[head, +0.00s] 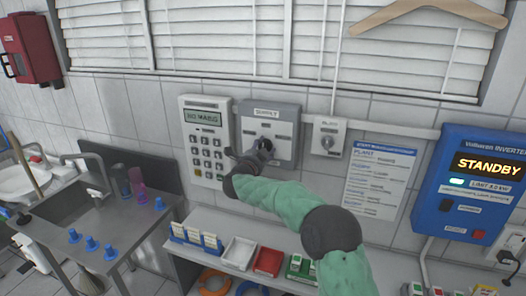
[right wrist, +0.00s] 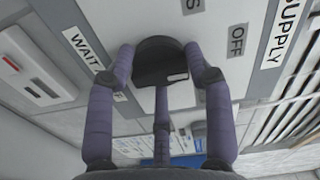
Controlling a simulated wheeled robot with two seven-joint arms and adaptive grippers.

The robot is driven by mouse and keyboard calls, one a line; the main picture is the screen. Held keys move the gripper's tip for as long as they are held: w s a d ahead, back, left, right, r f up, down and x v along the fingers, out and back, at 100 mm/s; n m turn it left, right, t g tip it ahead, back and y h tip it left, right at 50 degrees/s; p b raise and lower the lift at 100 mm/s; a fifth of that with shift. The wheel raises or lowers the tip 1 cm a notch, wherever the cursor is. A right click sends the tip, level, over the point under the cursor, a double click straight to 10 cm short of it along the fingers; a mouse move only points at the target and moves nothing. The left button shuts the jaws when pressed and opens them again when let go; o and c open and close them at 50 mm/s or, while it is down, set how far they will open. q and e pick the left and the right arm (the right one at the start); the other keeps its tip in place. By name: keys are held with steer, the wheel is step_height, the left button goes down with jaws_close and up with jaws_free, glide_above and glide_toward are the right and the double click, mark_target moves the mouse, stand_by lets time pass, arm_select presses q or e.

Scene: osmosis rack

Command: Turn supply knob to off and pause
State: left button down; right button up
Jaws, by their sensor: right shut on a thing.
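The supply panel (head: 283,112) is a grey plate on the tiled wall, labelled SUPPLY. Its black knob (head: 265,143) is partly covered by my right gripper (head: 248,158), which is shut on it. In the right wrist view the gripper's purple-grey fingers (right wrist: 163,75) close on both sides of the black knob (right wrist: 160,60). A small white mark shows on the knob's lower right. The OFF label (right wrist: 237,40) and WAIT label (right wrist: 84,48) lie on either side. I cannot tell which label the knob points to. My left gripper is not in view.
A keypad (head: 205,140) is close on the panel's left; a smaller knob box (head: 327,137) is on its right. A blue inverter (head: 470,185) reads STANDBY. Below is a shelf with a white tray (head: 238,254) and a red tray (head: 268,262).

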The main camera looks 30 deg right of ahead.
steer(key=shift+a+f, duration=0.1)
steer(key=o, duration=1.2)
steer(key=shift+w, duration=0.1)
steer(key=shift+c, duration=0.2)
steer(key=v, duration=1.2)
